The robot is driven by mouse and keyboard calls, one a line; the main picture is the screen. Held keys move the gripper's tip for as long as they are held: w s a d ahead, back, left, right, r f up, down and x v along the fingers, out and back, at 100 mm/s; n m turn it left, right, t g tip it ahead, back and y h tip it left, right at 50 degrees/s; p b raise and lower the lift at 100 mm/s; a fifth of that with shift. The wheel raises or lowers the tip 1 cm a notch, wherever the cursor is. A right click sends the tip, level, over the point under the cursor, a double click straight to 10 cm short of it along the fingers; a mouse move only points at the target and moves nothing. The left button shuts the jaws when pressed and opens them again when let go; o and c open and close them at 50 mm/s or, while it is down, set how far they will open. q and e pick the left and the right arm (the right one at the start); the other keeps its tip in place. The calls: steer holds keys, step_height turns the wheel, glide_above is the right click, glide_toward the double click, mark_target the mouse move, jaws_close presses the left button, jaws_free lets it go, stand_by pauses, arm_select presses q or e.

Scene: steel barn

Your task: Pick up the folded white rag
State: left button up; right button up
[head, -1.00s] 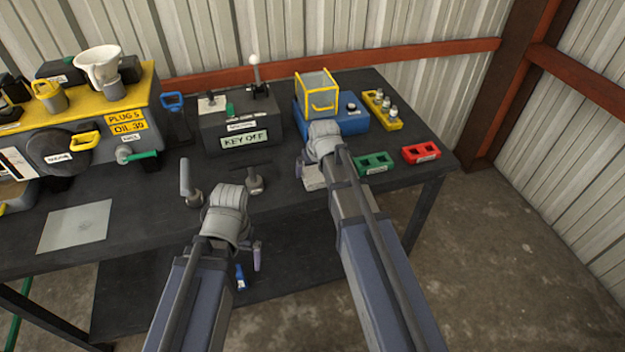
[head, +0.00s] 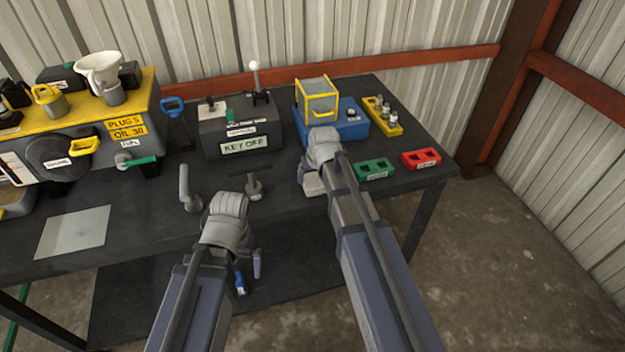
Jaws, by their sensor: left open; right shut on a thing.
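The folded white rag (head: 313,185) lies near the front edge of the dark workbench (head: 285,205), mostly covered by my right wrist; only a pale part shows on the left of it. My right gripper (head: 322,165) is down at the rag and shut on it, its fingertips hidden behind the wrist. I cannot tell whether the rag is clear of the bench top.
A blue box with a yellow-framed cage (head: 317,100) and a KEY OFF box (head: 240,135) stand behind. A T-handled tool (head: 254,186) and a bent grey piece (head: 187,190) stand near my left gripper. A grey sheet (head: 72,232) lies far left.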

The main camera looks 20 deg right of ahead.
mark_target(313, 177)
arm_select(q)
steer(key=shift+r, duration=0.1)
arm_select(e)
steer(key=shift+r, duration=0.15)
arm_select(q)
step_height(313, 177, up, 10)
steer(key=p, duration=1)
arm_select(e)
step_height(313, 177, up, 10)
steer(key=o, duration=0.9)
steer(key=c, duration=0.6)
